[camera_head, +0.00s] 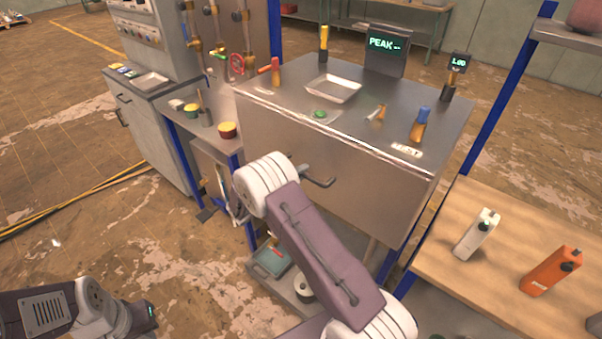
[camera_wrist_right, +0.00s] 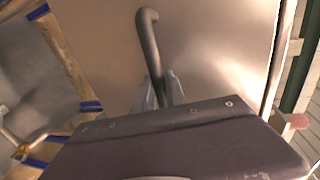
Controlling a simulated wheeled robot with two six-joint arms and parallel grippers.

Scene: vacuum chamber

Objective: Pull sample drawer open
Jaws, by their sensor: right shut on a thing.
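The sample drawer's wide plain metal front (camera_head: 350,190) is below the steel worktop in the head view, with no clear gap visible at its top edge. Its dark bar handle (camera_head: 318,180) sticks out beside my right arm, which hides part of it. In the right wrist view the handle (camera_wrist_right: 149,45) runs down between the fingers of my right gripper (camera_wrist_right: 160,92), which is shut on it. The drawer front (camera_wrist_right: 215,50) fills the background there. My left arm is at the lower left of the head view, far from the drawer; its fingers do not show.
On the worktop (camera_head: 290,105) stand a shallow tray (camera_head: 333,89), a PEAK display (camera_head: 386,48) and several small tools. A wooden bench (camera_head: 480,290) with a white bottle (camera_head: 477,234) and an orange bottle (camera_head: 551,270) is at right. Floor at left is mostly clear.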

